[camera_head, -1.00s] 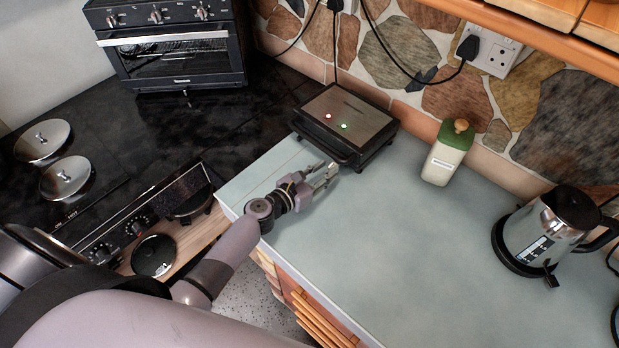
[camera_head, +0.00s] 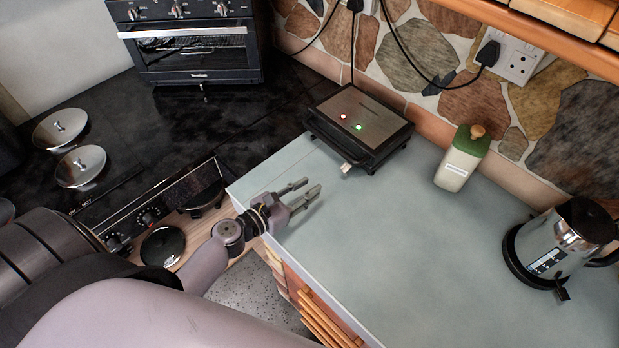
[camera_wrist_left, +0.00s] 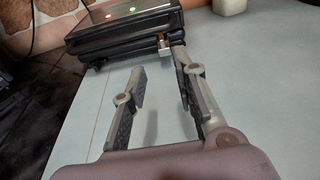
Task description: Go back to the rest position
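My left gripper (camera_head: 305,194) is open and empty above the left part of the pale counter (camera_head: 400,240). In the left wrist view its two fingers (camera_wrist_left: 158,85) stand apart with nothing between them. The dark sandwich maker (camera_head: 362,116) is closed at the back of the counter, with a red and a green light on its lid. It also shows beyond the fingers in the left wrist view (camera_wrist_left: 125,28). Its front handle (camera_head: 350,165) is clear of my left gripper. My right gripper is out of view.
A green-topped bottle (camera_head: 462,158) stands against the stone wall, right of the sandwich maker. A steel kettle (camera_head: 553,247) stands at the right. A dark oven (camera_head: 190,45) and two metal lids (camera_head: 80,165) are on the black worktop at left. The counter's middle is clear.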

